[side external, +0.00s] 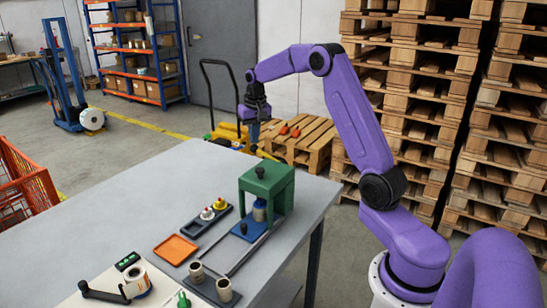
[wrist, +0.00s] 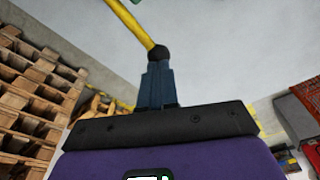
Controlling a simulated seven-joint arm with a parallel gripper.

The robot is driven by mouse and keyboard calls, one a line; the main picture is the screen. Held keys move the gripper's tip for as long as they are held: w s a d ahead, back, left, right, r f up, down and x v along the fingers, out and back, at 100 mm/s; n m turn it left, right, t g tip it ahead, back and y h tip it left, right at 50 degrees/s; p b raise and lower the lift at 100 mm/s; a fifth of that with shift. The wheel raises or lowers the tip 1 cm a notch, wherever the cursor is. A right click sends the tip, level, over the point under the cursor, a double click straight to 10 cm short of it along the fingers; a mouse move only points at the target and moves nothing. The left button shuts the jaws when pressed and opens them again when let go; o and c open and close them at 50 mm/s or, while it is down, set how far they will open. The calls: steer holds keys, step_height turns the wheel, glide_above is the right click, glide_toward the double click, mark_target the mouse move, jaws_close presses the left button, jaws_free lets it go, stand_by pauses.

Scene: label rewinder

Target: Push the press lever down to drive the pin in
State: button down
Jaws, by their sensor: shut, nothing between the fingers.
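The green press (side external: 267,187) stands on the grey table with a dark knob on top. A blue-grey cylinder (side external: 260,210) sits under its frame. My gripper (side external: 254,132) points down in the side view, behind and above the press. In the wrist view its dark blue fingers (wrist: 156,72) are together, with nothing seen between them. Just beyond their tips is a black ball (wrist: 158,53) on the end of a yellow bar (wrist: 132,24), which looks like the press lever. The bar runs to the upper left. I cannot tell if the fingers touch the ball.
In front of the press are a black tray (side external: 206,220) with small parts, an orange tray (side external: 175,249), and a dark block with cups (side external: 212,286). A hand crank (side external: 104,292) and label roll (side external: 137,281) are at the front left. The table's left side (side external: 140,195) is clear.

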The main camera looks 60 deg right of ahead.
mark_target(254, 151)
steer(key=shift+f, duration=3)
steer(key=shift+r, duration=5.55)
